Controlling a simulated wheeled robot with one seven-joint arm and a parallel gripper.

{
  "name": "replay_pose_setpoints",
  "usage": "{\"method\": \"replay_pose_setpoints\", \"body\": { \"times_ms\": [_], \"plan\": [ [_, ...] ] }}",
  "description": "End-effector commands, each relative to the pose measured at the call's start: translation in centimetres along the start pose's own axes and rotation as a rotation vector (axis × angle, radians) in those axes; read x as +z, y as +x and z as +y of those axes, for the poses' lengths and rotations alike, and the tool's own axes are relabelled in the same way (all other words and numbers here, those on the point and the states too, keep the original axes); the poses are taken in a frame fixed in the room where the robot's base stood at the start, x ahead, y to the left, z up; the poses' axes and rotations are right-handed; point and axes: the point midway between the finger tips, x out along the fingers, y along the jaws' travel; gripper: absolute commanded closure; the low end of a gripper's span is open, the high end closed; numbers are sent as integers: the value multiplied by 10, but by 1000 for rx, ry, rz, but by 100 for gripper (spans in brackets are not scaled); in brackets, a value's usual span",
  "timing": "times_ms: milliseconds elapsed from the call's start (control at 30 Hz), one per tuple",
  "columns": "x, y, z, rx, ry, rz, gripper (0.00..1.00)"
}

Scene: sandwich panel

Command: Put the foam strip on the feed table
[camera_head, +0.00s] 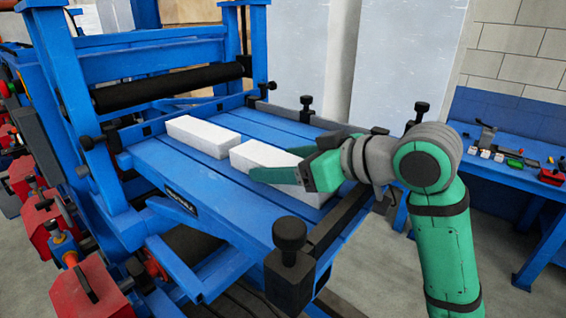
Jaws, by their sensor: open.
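Two white foam strips lie on the blue feed table (170,162). One foam strip (203,136) lies at the back left, clear of my gripper. The other foam strip (262,153) lies nearer the middle right, and its front part is partly hidden by my gripper. My gripper (262,177) is open, with its green fingers pointing left at this nearer strip. One finger shows across the strip's near side. I cannot tell whether the fingers touch it.
A black roller (170,86) in a blue frame stands behind the table. Dark clamp knobs (289,234) and rails edge the table. A blue workbench (500,172) with small tools stands at right. The table's left front is bare.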

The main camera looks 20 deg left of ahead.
Motion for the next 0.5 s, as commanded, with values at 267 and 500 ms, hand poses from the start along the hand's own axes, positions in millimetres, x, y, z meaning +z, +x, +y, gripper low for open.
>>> {"method": "replay_pose_setpoints", "body": {
  "times_ms": [267, 500],
  "plan": [
    [-2, -22, 1, 3, 0, 1, 29],
    [-3, -69, 0, 0, -2, 1, 29]
  ]
}}
